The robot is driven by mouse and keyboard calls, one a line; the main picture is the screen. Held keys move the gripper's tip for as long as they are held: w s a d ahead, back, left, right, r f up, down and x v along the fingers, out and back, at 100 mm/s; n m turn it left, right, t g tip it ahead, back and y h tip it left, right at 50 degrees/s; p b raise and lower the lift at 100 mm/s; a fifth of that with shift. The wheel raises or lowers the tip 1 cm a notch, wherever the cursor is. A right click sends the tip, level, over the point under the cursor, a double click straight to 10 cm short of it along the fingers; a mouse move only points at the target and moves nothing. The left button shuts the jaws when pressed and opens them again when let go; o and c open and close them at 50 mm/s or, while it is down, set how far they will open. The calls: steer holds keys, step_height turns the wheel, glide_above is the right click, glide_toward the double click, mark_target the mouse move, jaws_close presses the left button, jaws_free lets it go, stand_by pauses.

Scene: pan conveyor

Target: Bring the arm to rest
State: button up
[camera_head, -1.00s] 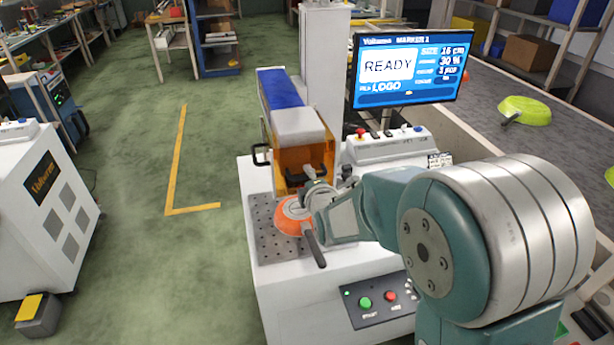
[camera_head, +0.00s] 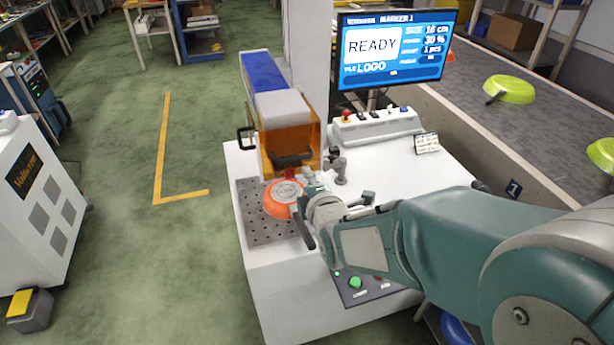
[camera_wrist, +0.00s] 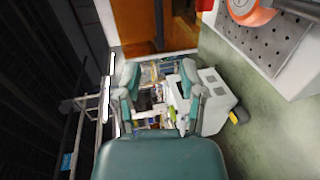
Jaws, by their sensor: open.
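An orange pan (camera_head: 278,204) lies upside down on the perforated plate (camera_head: 252,222) of the marking machine (camera_head: 270,310), under the orange guard (camera_head: 310,137). A part of the pan (camera_wrist: 252,10) also shows at the top right of the wrist view. My gripper (camera_head: 340,192) is just right of the pan and appears clear of it, partly hidden by my own wrist. In the wrist view my gripper (camera_wrist: 161,82) has its two fingers spread, with nothing held between them.
The monitor (camera_head: 392,50) reads READY. A control box (camera_head: 375,125) and a small sign (camera_head: 426,143) stand on the machine top. Green pans (camera_head: 512,90) lie on the conveyor (camera_head: 560,118) at right. A white cabinet (camera_head: 35,205) stands at left, with open floor between.

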steer(key=s+d+r+m+g+h, duration=0.2)
steer(key=s+d+m+g, duration=0.2)
steer(key=s+d+m, duration=0.3)
steer(key=s+d+r+m+g+h, duration=0.1)
steer(key=s+d+m+g, duration=0.4)
steer(key=s+m, duration=0.9)
steer(key=shift+s+d+r+h, duration=0.4)
steer(key=shift+s+d+h, duration=0.2)
steer(key=shift+s+d, duration=0.4)
